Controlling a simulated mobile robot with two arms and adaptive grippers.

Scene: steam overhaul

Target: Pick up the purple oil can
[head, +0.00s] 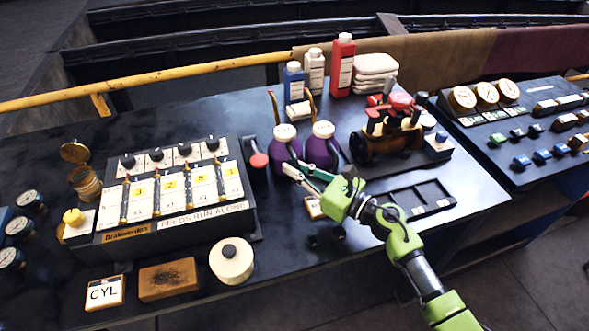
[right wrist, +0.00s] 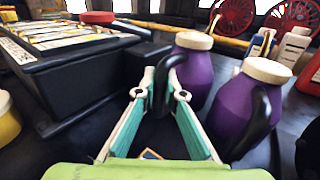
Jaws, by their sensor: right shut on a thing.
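Two purple oil cans with cream lids stand side by side on the dark bench. The left purple can (head: 284,150) also shows in the right wrist view (right wrist: 200,75), upright, with a black handle towards me. The right purple can (head: 321,153) is close beside it and also shows in the right wrist view (right wrist: 236,108). My right gripper (head: 291,169) reaches in from the right. In the right wrist view its fingers (right wrist: 165,88) are shut on the left can's black handle. My left gripper is not in view.
A control panel with dials and levers (head: 168,189) stands left of the cans, with a red-knobbed lever (head: 258,160) close by. A small brass and red engine (head: 388,132) is to the right. Blue, white and red bottles (head: 341,68) stand behind. A cream canister (head: 232,260) is in front.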

